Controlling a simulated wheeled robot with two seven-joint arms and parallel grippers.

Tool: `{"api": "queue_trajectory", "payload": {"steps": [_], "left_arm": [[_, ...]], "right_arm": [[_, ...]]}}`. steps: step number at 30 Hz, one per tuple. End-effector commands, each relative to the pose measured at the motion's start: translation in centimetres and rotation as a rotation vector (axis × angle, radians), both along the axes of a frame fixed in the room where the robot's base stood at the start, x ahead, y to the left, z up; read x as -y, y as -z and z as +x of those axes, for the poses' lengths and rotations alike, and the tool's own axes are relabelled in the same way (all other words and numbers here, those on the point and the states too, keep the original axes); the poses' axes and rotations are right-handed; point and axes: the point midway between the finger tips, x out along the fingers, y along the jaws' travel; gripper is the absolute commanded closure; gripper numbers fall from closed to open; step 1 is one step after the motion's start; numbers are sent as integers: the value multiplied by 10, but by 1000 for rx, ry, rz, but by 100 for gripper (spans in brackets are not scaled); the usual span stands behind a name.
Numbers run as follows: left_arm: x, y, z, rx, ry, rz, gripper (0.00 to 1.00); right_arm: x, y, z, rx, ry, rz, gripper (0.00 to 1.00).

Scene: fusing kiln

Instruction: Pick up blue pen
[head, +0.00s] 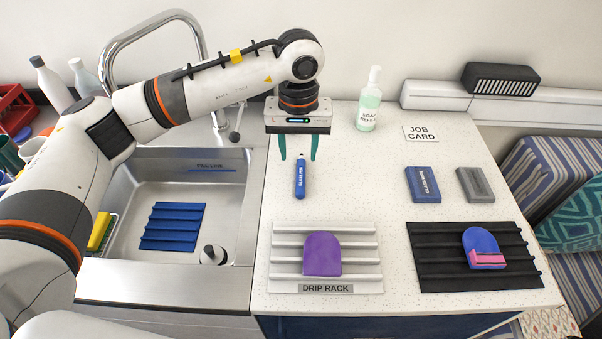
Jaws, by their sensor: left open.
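The blue pen (300,180) is a short, thick blue marker with white lettering. It lies on the white speckled counter, pointing away from me, just behind the drip rack. My left gripper (298,158) points down over the far end of the pen. Its two green fingers are apart, one on each side of the pen's tip. I cannot tell whether the fingers touch the counter. Nothing is held between them. My right gripper is not in the view.
A white drip rack (366,284) with a purple piece stands in front of the pen. A black rack (432,283) with a blue-and-pink piece is to the right. Blue (422,184) and grey (475,184) blocks and a soap bottle (368,105) stand farther back. The sink (130,195) is left.

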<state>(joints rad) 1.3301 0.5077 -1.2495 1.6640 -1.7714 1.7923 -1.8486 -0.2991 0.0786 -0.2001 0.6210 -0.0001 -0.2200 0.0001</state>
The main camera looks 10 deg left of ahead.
Motion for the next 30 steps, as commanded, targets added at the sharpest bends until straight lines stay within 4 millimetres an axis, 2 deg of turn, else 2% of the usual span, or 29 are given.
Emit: {"api": "queue_trajectory", "payload": {"steps": [6,13,16,22,26,30], "left_arm": [[1,37,-2,-6,0,-3,56],[2,57,-1,-4,0,-5,56],[3,67,-2,-7,1,-5,56],[4,98,-2,-7,-1,-6,56],[4,107,-1,-4,-1,-7,56],[4,109,-1,-3,0,-7,56]], "right_arm": [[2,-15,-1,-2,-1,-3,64],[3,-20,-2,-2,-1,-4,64],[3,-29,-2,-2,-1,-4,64],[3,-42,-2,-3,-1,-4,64],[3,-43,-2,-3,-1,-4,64],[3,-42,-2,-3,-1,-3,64]]}}
